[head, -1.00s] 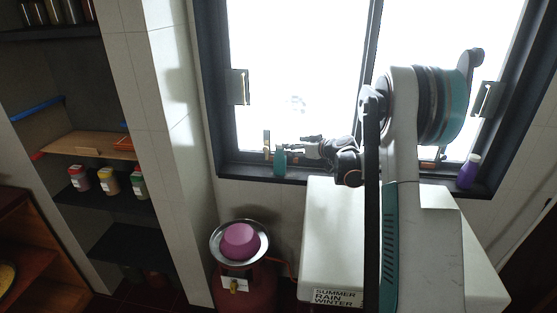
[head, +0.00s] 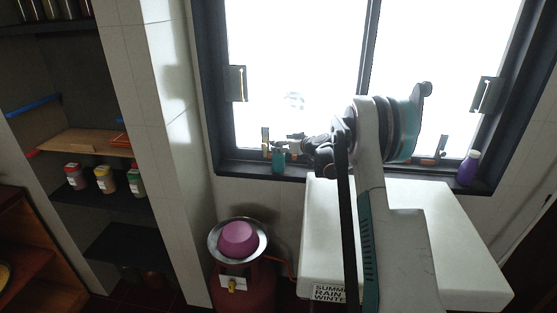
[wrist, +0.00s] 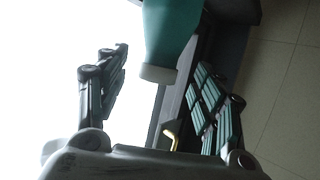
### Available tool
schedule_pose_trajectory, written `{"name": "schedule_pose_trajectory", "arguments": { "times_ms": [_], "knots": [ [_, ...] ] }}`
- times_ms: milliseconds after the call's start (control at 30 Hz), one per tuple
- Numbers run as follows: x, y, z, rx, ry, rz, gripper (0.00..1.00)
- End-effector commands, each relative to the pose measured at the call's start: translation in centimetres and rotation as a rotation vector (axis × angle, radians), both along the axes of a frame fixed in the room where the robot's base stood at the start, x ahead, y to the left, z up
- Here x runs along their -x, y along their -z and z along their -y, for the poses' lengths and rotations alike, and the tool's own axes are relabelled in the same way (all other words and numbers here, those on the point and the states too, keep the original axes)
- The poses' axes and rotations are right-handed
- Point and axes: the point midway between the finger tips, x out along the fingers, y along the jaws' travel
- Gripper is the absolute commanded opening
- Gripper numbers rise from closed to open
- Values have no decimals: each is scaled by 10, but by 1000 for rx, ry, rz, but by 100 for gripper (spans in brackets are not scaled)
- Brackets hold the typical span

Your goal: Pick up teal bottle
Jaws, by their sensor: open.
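The teal bottle (head: 278,160) stands on the dark window sill (head: 235,168), near its left end. In the wrist view the teal bottle (wrist: 170,35) comes in from the top, with its pale cap end toward my gripper. My gripper (head: 292,146) is close to the bottle, just right of and above it in the head view. In the wrist view my gripper (wrist: 165,75) is open, one finger on each side of the bottle's line. The fingers do not appear to touch it.
A purple bottle (head: 468,167) stands at the right of the sill. A yellow latch-like piece (wrist: 171,134) shows near my gripper. Spice jars (head: 105,179) sit on the left shelf.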

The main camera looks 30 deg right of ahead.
Motion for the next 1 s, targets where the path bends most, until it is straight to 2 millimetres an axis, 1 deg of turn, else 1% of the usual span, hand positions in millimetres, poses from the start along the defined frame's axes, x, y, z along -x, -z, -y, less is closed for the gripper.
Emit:
{"name": "schedule_pose_trajectory", "arguments": {
  "times_ms": [33, 200, 300, 467, 567, 600, 667, 700, 733, 767, 1000],
  "knots": [
    [-7, 8, -1, 1, -1, 0, 62],
    [-28, 16, -5, 0, -2, -1, 62],
    [-32, 17, -6, 0, -1, -1, 62],
    [-32, 16, -6, 0, 0, -1, 62],
    [-32, 16, -6, 0, 0, -1, 42],
    [-32, 16, -6, 0, 0, -1, 32],
    [-32, 16, -6, 0, 0, -1, 19],
    [-32, 16, -5, 0, 0, -1, 10],
    [-32, 16, -5, 0, 0, -1, 3],
    [-32, 16, -5, 0, 0, -1, 0],
    [-32, 15, -5, 0, 0, 0, 0]
  ]
}}
